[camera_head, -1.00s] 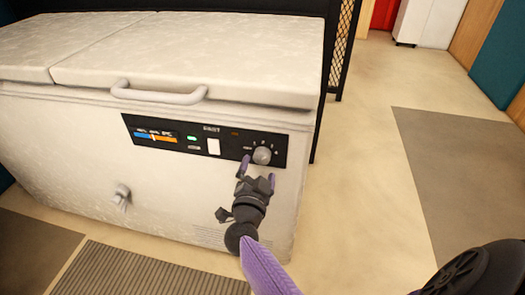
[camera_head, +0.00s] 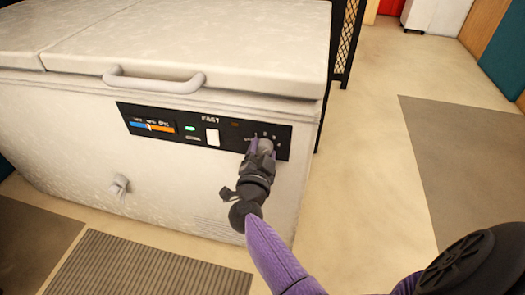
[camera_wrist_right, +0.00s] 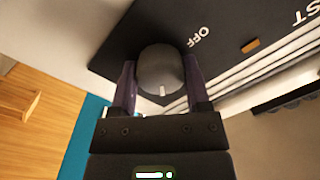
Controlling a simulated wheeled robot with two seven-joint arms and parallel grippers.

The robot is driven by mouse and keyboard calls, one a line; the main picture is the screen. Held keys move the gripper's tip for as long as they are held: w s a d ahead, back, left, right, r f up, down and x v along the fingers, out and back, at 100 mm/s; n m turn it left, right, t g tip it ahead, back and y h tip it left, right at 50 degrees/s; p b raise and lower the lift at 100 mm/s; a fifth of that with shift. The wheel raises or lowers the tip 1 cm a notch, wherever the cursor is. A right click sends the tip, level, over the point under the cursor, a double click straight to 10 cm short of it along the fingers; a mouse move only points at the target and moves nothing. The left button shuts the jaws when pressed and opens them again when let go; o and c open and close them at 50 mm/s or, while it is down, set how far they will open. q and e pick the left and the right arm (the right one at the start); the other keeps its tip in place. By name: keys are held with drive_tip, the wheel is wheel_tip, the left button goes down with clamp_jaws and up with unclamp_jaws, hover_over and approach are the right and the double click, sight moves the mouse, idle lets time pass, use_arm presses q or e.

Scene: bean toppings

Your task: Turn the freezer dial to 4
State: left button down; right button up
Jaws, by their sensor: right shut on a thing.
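The freezer dial (camera_head: 266,146) is a round grey knob at the right end of the black control panel (camera_head: 225,132) on the white chest freezer (camera_head: 165,48). My right gripper (camera_head: 264,147) is shut on the dial, one finger on each side. In the right wrist view the dial (camera_wrist_right: 161,72) sits between the two purple fingers of the gripper (camera_wrist_right: 161,85), and a pale pointer mark shows on its near side. "OFF" is printed beside it. The numbers are too small or hidden to read. My left gripper is not in view.
The panel also has a white switch (camera_head: 212,136) under "FAST", a green light and a coloured temperature scale. A lid handle (camera_head: 154,82) sticks out above, and a drain plug (camera_head: 120,186) lower left. Open floor (camera_head: 365,165) lies to the right.

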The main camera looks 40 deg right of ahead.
drive_tip(key=shift+m, duration=2)
drive_tip(key=m, duration=0.2)
drive_tip(key=shift+m, duration=1.2)
drive_tip(key=o, duration=1)
drive_tip(key=shift+o, duration=1.4)
